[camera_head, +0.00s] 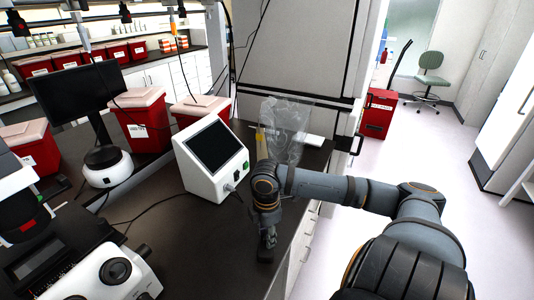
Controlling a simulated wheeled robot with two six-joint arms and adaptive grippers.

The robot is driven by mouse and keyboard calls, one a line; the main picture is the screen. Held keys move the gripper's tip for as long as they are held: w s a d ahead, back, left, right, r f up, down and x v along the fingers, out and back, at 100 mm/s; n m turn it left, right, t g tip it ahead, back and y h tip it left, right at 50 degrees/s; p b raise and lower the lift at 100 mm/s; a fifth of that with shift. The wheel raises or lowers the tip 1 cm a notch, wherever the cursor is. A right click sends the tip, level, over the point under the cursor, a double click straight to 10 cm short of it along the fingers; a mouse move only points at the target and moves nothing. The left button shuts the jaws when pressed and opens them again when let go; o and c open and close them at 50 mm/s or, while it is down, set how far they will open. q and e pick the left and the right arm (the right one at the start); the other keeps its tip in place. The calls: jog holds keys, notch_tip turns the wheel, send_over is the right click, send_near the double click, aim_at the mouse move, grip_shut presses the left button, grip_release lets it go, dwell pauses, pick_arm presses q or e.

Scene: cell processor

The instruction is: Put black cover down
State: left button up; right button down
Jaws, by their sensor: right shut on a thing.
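My right gripper (267,238) points down over the dark counter, near its front edge, in front of the white device. It is shut on a small dark thing at its fingertips, most likely the black cover. That thing blends with the dark fingers and the counter, so its outline is unclear. I cannot tell whether it touches the counter. The white device (233,176) with a dark tilted screen (209,146) stands on the counter to the left of my right wrist. My left gripper is not in view.
A clear bag (287,122) with a yellow part beside it hangs behind my wrist. A microscope (112,272), a monitor (70,95) and red bins (143,122) crowd the left. Bare dark counter (190,240) lies left of my gripper.

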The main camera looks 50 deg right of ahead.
jog(key=c, duration=0.9)
grip_release()
jog(key=shift+w+d+f, duration=0.1)
jog(key=shift+f, duration=0.1)
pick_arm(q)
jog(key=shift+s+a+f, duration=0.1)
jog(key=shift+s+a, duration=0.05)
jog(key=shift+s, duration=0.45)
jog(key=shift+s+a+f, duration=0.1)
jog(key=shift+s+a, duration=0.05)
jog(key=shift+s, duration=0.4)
pick_arm(e)
jog(key=shift+r, duration=0.25)
pick_arm(q)
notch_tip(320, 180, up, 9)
jog(key=p, duration=0.8)
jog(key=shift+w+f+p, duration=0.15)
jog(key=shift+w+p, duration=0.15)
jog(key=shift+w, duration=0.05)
pick_arm(e)
notch_tip(320, 180, up, 12)
jog(key=shift+f, duration=0.1)
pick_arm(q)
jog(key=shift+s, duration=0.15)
